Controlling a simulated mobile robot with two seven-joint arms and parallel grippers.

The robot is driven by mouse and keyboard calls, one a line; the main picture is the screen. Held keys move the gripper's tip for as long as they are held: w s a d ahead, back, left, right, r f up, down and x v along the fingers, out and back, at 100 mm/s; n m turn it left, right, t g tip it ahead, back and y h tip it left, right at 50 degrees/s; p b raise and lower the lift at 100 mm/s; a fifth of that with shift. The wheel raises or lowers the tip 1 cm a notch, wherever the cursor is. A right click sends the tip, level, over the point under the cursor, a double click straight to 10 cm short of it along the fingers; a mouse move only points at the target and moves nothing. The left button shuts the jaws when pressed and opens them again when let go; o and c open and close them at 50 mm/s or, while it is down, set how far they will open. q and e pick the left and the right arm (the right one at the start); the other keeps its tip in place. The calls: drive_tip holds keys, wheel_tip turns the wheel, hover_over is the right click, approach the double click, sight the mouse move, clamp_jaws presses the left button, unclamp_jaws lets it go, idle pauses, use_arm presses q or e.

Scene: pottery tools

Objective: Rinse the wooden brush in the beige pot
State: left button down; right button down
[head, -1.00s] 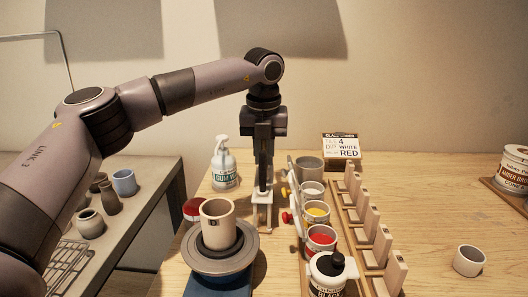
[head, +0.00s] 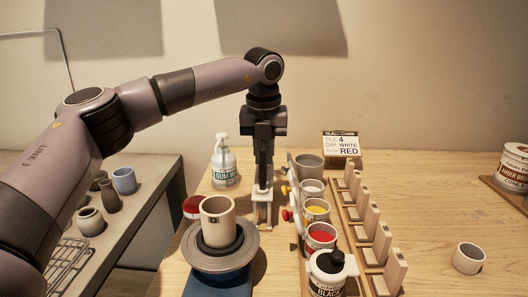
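My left arm reaches in from the left and points its gripper (head: 262,210) straight down, between the pottery wheel and the paint rack. Pale finger-like parts show at its lower end, but I cannot tell whether they are open or shut. A beige pot (head: 217,222) stands upright on the round wheel head (head: 221,258), to the left of the gripper and apart from it. A grey-beige pot (head: 309,167) stands at the back of the paint row, right of the gripper. I cannot make out the wooden brush. My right gripper is not in view.
Paint cups with white, yellow (head: 316,209) and red (head: 321,235) run along the rack, with a black jar (head: 328,273) in front. Upright wooden tiles (head: 382,243) stand to their right. A pump bottle (head: 224,163) is behind the wheel. The table's right side is mostly clear around a small cup (head: 468,258).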

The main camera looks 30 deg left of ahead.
use_arm(q)
drive_tip(key=c, duration=1)
unclamp_jaws()
drive_tip(key=shift+s+d+r, duration=0.1)
drive_tip(key=shift+s+r, duration=0.05)
drive_tip(key=shift+r, duration=1)
drive_tip(key=shift+s+d+r, duration=0.1)
drive_tip(key=shift+s+r, duration=0.1)
drive_tip(key=shift+r, duration=1)
drive_tip(key=shift+s+d+r, duration=0.1)
drive_tip(key=shift+s+r, duration=0.05)
drive_tip(key=shift+r, duration=1)
